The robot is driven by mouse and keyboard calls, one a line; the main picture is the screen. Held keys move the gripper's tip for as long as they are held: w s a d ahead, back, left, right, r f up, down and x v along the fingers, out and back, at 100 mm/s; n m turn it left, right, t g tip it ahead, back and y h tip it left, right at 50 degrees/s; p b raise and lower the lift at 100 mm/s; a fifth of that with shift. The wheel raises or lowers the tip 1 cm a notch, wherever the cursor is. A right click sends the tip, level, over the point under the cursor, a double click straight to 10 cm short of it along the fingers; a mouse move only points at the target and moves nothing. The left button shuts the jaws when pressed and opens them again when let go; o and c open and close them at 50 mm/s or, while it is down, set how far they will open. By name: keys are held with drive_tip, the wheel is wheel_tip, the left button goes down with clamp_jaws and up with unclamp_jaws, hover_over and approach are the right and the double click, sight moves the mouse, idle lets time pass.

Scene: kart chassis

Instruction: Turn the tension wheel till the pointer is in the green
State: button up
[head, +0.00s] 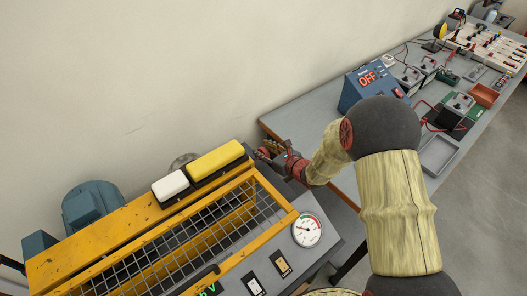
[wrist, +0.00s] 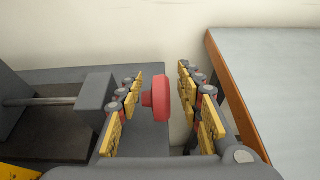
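The red tension wheel (wrist: 161,98) stands edge-on in the wrist view, with a short red hub on its left side. My gripper (wrist: 160,76) is open, one finger on each side of the wheel, with a visible gap on both sides. In the head view my gripper (head: 270,151) is beyond the machine's right end, and a bit of red wheel (head: 263,153) shows at it, mostly hidden. The round white gauge (head: 307,230) sits on the machine's front panel. It has a coloured arc with green and red; its dark pointer is too small to read surely.
The yellow machine frame (head: 110,225) with a wire grille fills the lower left, topped by white (head: 170,186) and yellow (head: 217,160) blocks. A grey workbench (head: 300,122) with a blue box (head: 366,86) reading OFF stands right. The wall is close behind the wheel.

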drive_tip(key=shift+c, duration=1.1)
clamp_jaws()
